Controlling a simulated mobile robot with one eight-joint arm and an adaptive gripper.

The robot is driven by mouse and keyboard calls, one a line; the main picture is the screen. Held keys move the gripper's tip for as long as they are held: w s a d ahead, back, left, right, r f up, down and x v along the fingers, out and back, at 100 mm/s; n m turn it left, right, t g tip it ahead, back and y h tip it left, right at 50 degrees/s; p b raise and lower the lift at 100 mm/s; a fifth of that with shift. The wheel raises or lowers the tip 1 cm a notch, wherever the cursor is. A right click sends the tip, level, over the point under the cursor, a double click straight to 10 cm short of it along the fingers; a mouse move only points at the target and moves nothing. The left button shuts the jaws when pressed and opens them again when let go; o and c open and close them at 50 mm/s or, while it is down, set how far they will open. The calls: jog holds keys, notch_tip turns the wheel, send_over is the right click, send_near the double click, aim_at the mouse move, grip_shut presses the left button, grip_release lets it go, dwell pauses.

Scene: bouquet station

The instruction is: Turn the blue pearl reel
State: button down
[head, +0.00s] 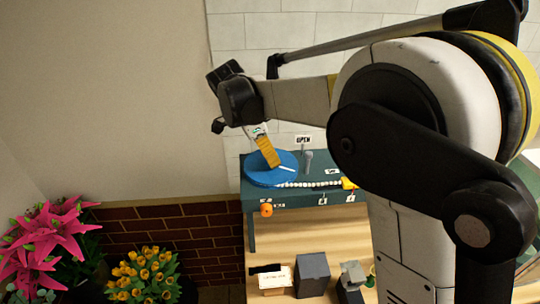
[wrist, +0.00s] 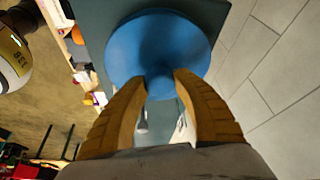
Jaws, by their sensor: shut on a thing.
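The blue pearl reel (head: 259,178) is a flat round disc on the dark teal bench, with a white mark on its top. A string of pale pearls (head: 318,184) runs from it to the right. My gripper (head: 276,166) points down onto the reel from above, its yellow fingers meeting the disc's top. In the wrist view the reel (wrist: 150,45) fills the upper middle. My gripper (wrist: 162,80) has its two fingertips on either side of a blue part at the reel's near edge and is shut on it. The exact contact is partly hidden by the fingers.
An OPEN sign (head: 303,139) and a grey post (head: 308,160) stand behind the reel on the bench (head: 290,199). An orange knob (head: 266,210) is on the bench front. Boxes (head: 312,275) stand on a lower shelf. Pink flowers (head: 50,240) and yellow flowers (head: 142,275) are at left.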

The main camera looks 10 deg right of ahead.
jog(key=c, duration=0.9)
grip_release()
jog(key=v, duration=1.2)
jog(key=shift+d, duration=0.1)
